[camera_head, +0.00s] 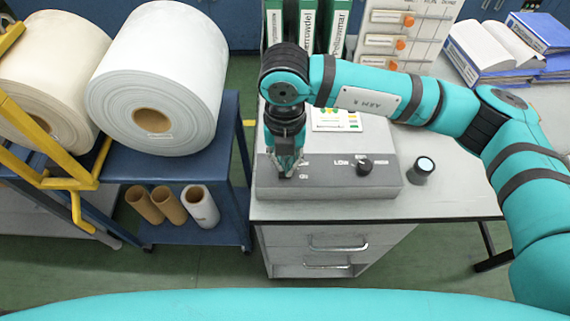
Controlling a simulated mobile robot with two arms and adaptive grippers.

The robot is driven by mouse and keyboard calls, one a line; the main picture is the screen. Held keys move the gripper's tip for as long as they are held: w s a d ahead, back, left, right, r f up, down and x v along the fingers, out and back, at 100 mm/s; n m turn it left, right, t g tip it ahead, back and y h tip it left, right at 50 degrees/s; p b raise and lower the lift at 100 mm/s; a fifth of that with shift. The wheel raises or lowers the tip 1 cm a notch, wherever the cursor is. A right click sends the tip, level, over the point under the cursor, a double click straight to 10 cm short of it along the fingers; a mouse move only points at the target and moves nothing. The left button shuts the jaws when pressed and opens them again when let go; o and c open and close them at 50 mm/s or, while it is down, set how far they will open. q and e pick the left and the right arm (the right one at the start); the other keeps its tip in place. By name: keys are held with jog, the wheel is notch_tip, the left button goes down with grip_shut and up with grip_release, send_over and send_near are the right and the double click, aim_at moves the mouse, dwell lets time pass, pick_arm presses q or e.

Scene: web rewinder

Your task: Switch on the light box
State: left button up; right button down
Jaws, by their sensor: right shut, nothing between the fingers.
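The light box is a grey box (340,192) on the desk, with a sloped front panel that carries a black knob (364,163) and white labels. A light top with a small coloured card shows behind the panel, partly covered by my right arm. My right gripper (287,174) is shut and empty. It points down at the left part of the front panel, close to a small label. I cannot tell whether the fingertips touch the panel. Any switch under the fingertips is hidden by the gripper. My left gripper is not in view.
Large white rolls (170,60) rest on a blue cart (232,130) at the left, with cardboard cores on its lower shelf. A small black cylinder (421,170) stands right of the box. Green binders (337,27) and a rack stand behind.

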jog(key=shift+f+b, duration=1.25)
jog(key=shift+b, duration=0.05)
dwell(0.9)
jog(key=shift+r, duration=0.15)
jog(key=shift+r+p, duration=0.4)
jog(key=shift+r, duration=0.15)
jog(key=shift+r+p, duration=1.15)
jog(key=shift+r, duration=1.7)
